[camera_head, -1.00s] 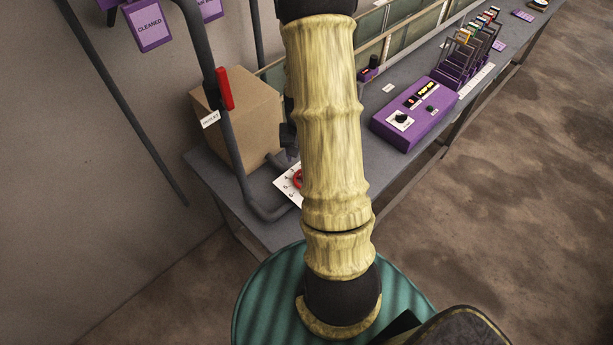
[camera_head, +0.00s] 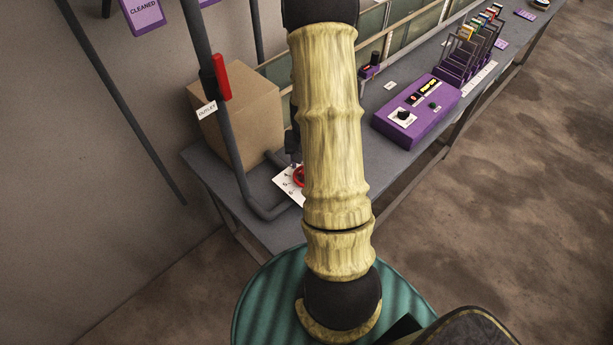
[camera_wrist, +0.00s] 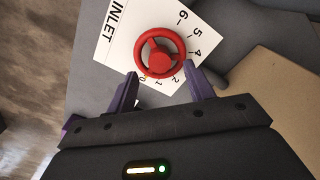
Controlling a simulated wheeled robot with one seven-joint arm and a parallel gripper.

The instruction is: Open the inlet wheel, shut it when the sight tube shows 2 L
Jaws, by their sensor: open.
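The red inlet wheel (camera_wrist: 160,53) sits on a white dial plate (camera_wrist: 121,36) marked INLET with numbers around it. My gripper (camera_wrist: 164,84) is open in the wrist view, its two purple fingers pointing at the wheel's near rim, one toward each side. I cannot tell whether they touch the wheel. In the head view a small part of the red wheel (camera_head: 298,176) shows at the left edge of my arm, with its dial plate (camera_head: 286,184) beside it. My arm hides the rest of the wheel and my gripper there. I cannot make out the sight tube.
A grey pipe with a red lever (camera_head: 222,77) and an OUTLET tag (camera_head: 207,110) rises at the left. A cardboard box (camera_head: 252,120) stands behind it on the grey bench (camera_head: 222,178). A purple device (camera_head: 418,110) and several racked frames stand to the right.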

